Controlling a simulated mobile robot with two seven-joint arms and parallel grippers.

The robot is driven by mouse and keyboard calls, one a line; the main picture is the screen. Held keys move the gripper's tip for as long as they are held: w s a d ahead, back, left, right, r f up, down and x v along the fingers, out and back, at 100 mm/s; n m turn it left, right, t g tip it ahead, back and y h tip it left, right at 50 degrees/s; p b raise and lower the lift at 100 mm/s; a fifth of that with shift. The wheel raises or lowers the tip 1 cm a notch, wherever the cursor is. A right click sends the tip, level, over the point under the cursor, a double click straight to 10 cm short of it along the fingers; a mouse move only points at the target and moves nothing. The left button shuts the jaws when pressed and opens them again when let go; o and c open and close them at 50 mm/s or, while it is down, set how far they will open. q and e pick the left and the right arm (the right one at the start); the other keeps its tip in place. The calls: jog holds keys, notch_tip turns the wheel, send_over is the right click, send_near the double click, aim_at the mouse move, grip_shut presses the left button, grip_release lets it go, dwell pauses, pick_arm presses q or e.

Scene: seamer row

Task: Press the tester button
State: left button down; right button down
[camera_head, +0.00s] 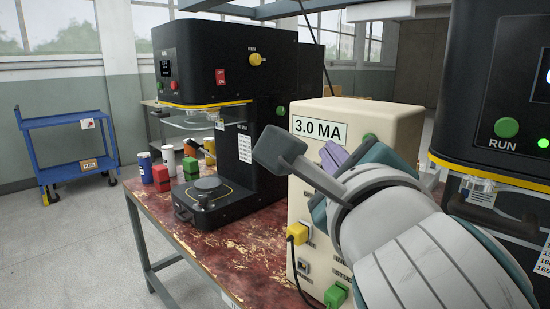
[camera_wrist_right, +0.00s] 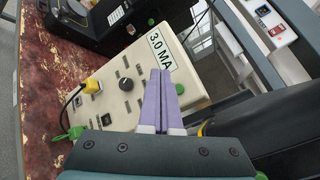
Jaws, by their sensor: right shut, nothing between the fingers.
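The tester is a cream box (camera_head: 385,116) with a "3.0 MA" label, standing on the worn red bench. A round green button (camera_head: 369,138) is on its labelled face, just right of the label; in the right wrist view the button (camera_wrist_right: 180,88) shows just right of the fingers. My right gripper (camera_head: 333,155) is in front of the tester face, its purple fingers shut with nothing between them. In the right wrist view the fingers (camera_wrist_right: 160,73) point at the face below the label. I cannot tell whether they touch it. My left gripper is not in view.
A black seamer (camera_head: 205,60) stands left of the tester; another with a green RUN button (camera_head: 507,127) stands at right. A yellow plug (camera_head: 298,233) and green plug (camera_head: 335,296) are low on the tester. Small cans and blocks sit on the bench (camera_head: 200,255). A blue cart (camera_head: 68,120) stands at left.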

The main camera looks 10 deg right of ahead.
jog(key=shift+w+a+f, duration=0.15)
jog(key=shift+w+f, duration=0.1)
jog(key=shift+f, duration=0.45)
jog(key=w+d, duration=0.5)
jog(key=d, duration=0.2)
jog(key=shift+w+p, duration=0.25)
jog(key=shift+p, duration=0.05)
dwell(1.1)
jog(key=shift+d, duration=0.1)
dwell(0.6)
